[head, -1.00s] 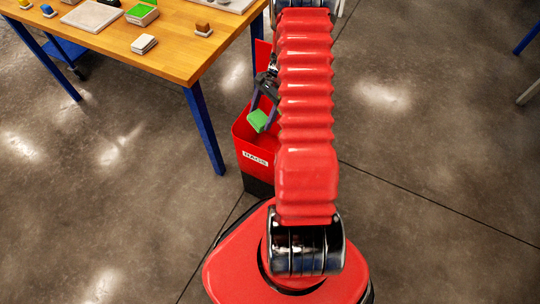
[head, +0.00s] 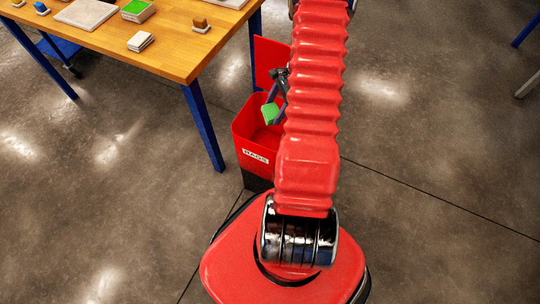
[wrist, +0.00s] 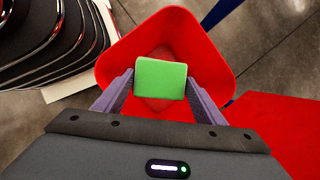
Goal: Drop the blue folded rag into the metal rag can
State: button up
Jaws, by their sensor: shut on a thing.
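My gripper (wrist: 160,84) is shut on a green folded piece (wrist: 160,78), which looks like a pad or cloth, pinched between its two fingers. The green piece also shows in the head view (head: 271,113), over the mouth of a red can. The red can (head: 252,146) has a "RAGS" label and a dark base. Its red lid (head: 269,60) stands up open behind it. In the wrist view the can's red wall (wrist: 215,40) surrounds the green piece, with the can's floor beyond it. The held piece appears green, not blue.
A wooden table (head: 185,55) with blue legs stands left of the can. On it are a white stack (head: 140,41), a small brown block (head: 201,24), a green-topped tray (head: 137,10) and a grey board (head: 87,13).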

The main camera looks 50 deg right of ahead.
jog(key=shift+f, duration=2.7)
jog(key=o, duration=1.1)
jog(key=shift+r, duration=0.1)
jog(key=shift+d+r, duration=0.1)
jog(key=shift+r, duration=0.1)
jog(key=v, duration=1.3)
jog(key=shift+n, duration=0.3)
